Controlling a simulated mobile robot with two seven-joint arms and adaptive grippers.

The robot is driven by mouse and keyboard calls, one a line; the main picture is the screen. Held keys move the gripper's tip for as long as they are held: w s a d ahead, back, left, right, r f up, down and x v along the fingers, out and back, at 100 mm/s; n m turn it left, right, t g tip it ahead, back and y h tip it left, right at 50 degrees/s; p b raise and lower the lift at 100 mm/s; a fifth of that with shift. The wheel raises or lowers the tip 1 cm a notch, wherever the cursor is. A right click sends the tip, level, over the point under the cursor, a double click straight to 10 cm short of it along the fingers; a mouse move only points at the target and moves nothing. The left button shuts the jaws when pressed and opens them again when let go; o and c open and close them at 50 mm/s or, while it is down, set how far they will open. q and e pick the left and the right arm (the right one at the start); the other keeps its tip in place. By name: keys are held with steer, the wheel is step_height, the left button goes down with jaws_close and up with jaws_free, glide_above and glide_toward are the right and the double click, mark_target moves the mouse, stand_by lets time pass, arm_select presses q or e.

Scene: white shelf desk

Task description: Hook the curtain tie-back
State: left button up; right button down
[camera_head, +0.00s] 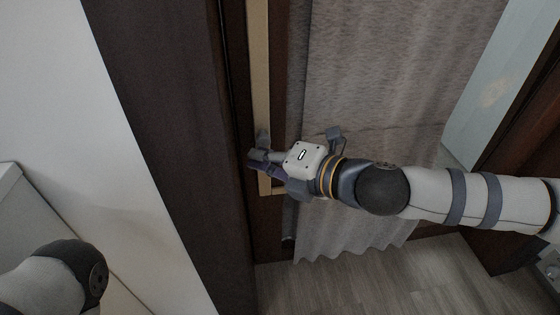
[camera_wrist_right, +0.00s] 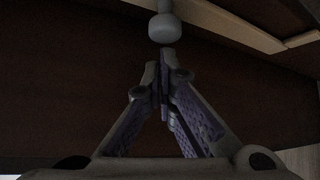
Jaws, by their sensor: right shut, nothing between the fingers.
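The curtain (camera_head: 385,85) hangs grey-beige and pleated behind my right arm. My right gripper (camera_head: 254,158) points left at the pale wooden strip beside the curtain. In the right wrist view its fingertips (camera_wrist_right: 163,72) meet, shut with nothing held between them. A rounded grey knob on a short stem (camera_wrist_right: 164,28), perhaps the tie-back hook, sits just beyond the fingertips, with a small gap in the picture. Purple patterned surfaces show along the fingers; I cannot tell whether they are pads or a strap. No tie-back is clearly visible. My left gripper is out of view.
A pale wooden strip (camera_head: 259,70) runs down the dark brown panel (camera_head: 170,110). A white wall (camera_head: 105,160) is at the left, and a pale pane (camera_head: 500,95) is at the upper right. Bare wooden floor (camera_head: 360,285) shows below the curtain.

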steer(key=shift+x, duration=0.75)
steer(key=shift+d, duration=0.1)
